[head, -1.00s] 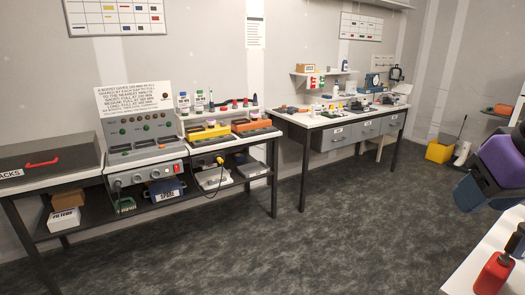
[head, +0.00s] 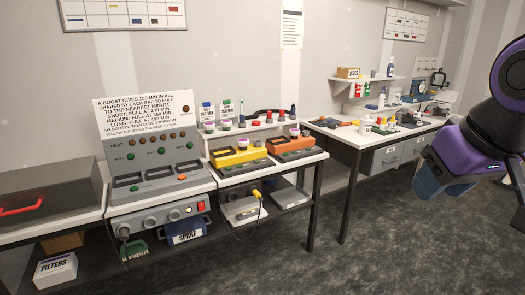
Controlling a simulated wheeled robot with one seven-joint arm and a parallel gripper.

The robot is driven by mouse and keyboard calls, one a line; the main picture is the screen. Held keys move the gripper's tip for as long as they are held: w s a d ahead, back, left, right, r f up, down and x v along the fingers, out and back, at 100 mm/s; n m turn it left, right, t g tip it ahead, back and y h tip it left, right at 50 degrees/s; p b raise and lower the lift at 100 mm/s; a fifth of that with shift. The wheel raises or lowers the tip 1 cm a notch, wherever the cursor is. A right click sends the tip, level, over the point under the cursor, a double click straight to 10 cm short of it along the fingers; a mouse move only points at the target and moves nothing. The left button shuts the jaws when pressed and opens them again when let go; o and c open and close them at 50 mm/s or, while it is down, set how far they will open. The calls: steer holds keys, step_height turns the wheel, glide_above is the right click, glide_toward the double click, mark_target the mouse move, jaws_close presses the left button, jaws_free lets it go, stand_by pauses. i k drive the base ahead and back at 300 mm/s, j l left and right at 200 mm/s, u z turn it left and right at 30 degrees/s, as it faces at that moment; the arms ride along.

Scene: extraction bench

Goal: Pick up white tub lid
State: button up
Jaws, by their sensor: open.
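I cannot pick out a white tub lid for certain. Small white items (head: 368,122) stand among the clutter on the right bench, too small to tell apart. Small tubs with purple and white parts stand at the yellow unit (head: 238,157) and the orange unit (head: 290,145) on the middle bench. My gripper (head: 443,178), blue at the end of my purple arm, is at the right, in front of the right bench. It looks empty and apart from everything on the benches. Its fingertips are not clear.
A grey control box (head: 155,150) with a text sign stands left of the coloured units. A dark case (head: 45,195) with a red handle is at far left. A white filters box (head: 56,268) is on the lower shelf. The grey floor (head: 370,255) in front is clear.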

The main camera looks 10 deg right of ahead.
mark_target(366, 119)
steer(key=i+l+z, duration=0.2)
steer(key=i+z, duration=0.25)
steer(key=i, duration=0.25)
steer(key=i+z, duration=0.45)
steer(key=i, duration=0.2)
steer(key=i+j+z, duration=0.25)
steer(key=i+z, duration=0.2)
steer(key=i, duration=0.25)
steer(key=i+u, duration=0.1)
steer(key=i, duration=0.45)
steer(key=i+l+u, duration=0.1)
steer(key=i, duration=0.45)
steer(key=i+l+u, duration=0.15)
steer(key=i, duration=0.4)
steer(key=i+u, duration=0.2)
steer(key=i, duration=0.3)
